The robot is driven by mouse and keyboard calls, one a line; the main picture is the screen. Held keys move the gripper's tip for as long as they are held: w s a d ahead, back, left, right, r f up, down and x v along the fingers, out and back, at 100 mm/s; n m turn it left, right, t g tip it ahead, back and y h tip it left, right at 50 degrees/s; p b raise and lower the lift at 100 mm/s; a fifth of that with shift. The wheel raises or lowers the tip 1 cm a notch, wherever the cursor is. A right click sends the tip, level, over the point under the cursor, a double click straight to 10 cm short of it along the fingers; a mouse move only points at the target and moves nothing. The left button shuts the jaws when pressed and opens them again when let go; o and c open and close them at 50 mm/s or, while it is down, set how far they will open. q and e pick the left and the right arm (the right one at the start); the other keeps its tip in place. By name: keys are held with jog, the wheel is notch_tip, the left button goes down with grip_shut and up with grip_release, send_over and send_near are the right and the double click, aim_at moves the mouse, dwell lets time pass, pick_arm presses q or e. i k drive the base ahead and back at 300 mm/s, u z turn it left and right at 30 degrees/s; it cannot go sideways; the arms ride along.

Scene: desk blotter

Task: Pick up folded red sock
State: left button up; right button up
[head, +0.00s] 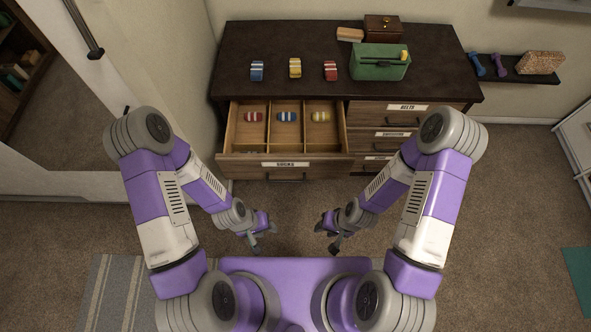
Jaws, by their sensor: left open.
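A folded red sock (330,71) with white bands lies on top of the dark dresser (240,45), right of a folded yellow sock (295,68) and a folded blue sock (257,71). Another red rolled item (253,117) lies in the left compartment of the open drawer labelled SOCKS (284,163). My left gripper (264,241) is open and empty, in front of the drawer and low in the view. My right gripper (328,237) is also open and empty, to its right. Both are well apart from the socks.
The drawer's middle and right compartments hold a blue item (287,117) and a yellow one (319,116). A green box (380,68), a brown wooden box (382,29) and a tan block (350,34) stand right of the red sock. A wall shelf (515,75) holds dumbbells.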

aim_at(331, 73)
jog(key=z, duration=2.1)
jog(key=i, duration=1.8)
jog(key=u, duration=3.45)
